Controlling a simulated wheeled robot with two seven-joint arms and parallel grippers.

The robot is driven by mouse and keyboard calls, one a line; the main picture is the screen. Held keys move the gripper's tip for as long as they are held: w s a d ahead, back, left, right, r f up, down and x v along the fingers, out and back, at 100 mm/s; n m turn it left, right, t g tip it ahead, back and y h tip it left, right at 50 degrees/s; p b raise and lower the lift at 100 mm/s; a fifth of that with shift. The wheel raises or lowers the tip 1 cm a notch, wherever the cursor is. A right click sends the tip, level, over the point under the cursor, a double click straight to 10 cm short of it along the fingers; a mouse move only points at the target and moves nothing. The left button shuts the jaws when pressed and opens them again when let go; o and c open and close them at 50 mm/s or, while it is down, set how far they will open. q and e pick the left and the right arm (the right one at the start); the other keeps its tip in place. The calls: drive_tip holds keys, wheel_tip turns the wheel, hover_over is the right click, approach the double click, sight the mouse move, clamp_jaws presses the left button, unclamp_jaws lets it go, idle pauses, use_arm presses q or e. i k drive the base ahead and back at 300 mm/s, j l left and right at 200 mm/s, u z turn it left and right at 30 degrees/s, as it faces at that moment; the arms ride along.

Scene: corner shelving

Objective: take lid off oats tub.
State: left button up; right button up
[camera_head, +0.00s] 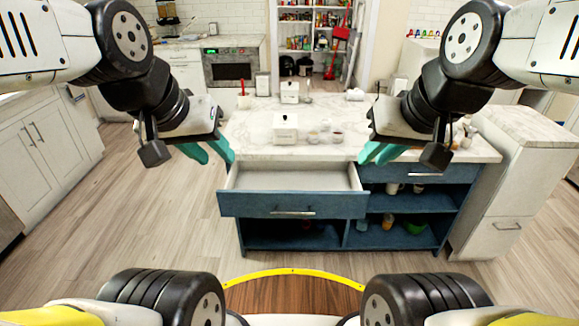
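A white, square lidded tub (285,130) stands upright on the marble island top in the head view. Its lid (285,117) has a small dark knob and sits on it. I cannot read a label, so I cannot tell if this is the oats tub. A similar white lidded tub (290,92) stands farther back. My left gripper (209,151) hangs in the air left of the near tub, its teal fingers apart and empty. My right gripper (380,154) hangs to the right of the tub, also empty with fingers apart. Neither touches a tub.
An empty drawer (292,204) stands open at the island's front, between me and the tubs. Small cups or jars (325,135) stand right of the near tub. The marble top (255,145) is clear around the near tub's left and front.

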sight(286, 121)
drive_tip(key=i+z, duration=0.5)
drive_tip(key=i, duration=0.8)
